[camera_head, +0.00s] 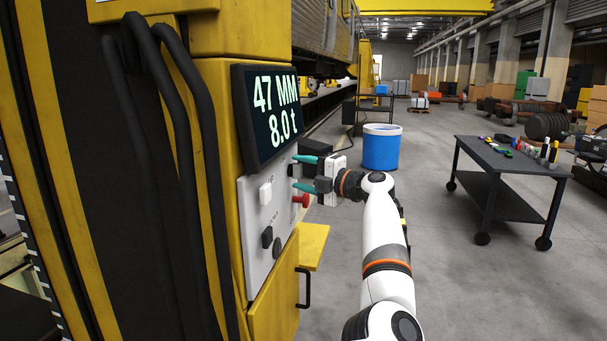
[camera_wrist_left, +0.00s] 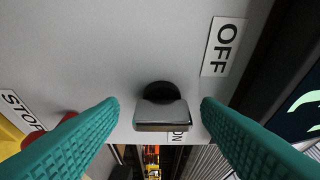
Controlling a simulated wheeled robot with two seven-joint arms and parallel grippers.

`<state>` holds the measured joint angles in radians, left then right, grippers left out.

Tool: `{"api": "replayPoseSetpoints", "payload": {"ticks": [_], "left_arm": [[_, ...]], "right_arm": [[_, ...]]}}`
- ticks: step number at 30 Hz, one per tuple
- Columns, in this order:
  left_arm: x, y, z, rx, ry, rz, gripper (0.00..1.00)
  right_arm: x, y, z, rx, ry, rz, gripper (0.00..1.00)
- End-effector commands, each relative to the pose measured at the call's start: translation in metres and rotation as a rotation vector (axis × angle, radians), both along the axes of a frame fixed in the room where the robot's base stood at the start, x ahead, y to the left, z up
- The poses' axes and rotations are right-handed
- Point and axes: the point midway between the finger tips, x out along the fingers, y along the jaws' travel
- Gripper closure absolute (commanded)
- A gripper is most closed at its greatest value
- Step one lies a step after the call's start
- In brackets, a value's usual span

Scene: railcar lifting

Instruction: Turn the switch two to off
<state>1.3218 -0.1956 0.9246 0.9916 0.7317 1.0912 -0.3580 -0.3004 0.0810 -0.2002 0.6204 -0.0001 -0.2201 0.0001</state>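In the left wrist view a switch (camera_wrist_left: 160,108) with a black base and a silver lever sits on the pale panel. Its lever points down the picture, covering part of the ON label (camera_wrist_left: 180,138). The OFF label (camera_wrist_left: 225,46) is at upper right. No number on the switch is readable. My left gripper (camera_head: 297,173) is open at the panel's far edge, its teal fingers spread. In the wrist view the fingers (camera_wrist_left: 160,127) lie either side of the lever, with visible gaps in the picture. The right gripper is not in view.
The control panel (camera_head: 254,218) also carries a white UP button (camera_head: 265,193), a dark DOWN button (camera_head: 267,237) and a red stop button (camera_head: 301,200). A screen (camera_head: 267,117) reading 47 MM, 8.0 t is above. A tool table (camera_head: 510,165) stands at right; open floor lies between.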

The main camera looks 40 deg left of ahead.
Motion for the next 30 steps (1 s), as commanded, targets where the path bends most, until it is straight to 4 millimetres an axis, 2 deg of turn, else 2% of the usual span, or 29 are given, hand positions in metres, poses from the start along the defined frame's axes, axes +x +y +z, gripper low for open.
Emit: {"api": "replayPoseSetpoints", "payload": {"ticks": [6,10,21,25,30], "left_arm": [[0.0,-0.001,0.001,0.001,0.0,-0.001,0.42],[0.002,-0.012,0.0,0.001,-0.001,-0.003,0.42],[0.011,-0.087,-0.002,0.001,0.0,-0.005,0.42],[0.013,-0.106,-0.002,0.0,0.0,-0.002,0.42],[0.013,-0.118,-0.001,0.0,0.0,0.0,0.42]], "right_arm": [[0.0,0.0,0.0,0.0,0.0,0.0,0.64],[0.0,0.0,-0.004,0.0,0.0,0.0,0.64],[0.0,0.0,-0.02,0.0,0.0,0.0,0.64],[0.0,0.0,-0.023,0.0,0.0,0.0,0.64],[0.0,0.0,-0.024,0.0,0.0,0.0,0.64]]}}
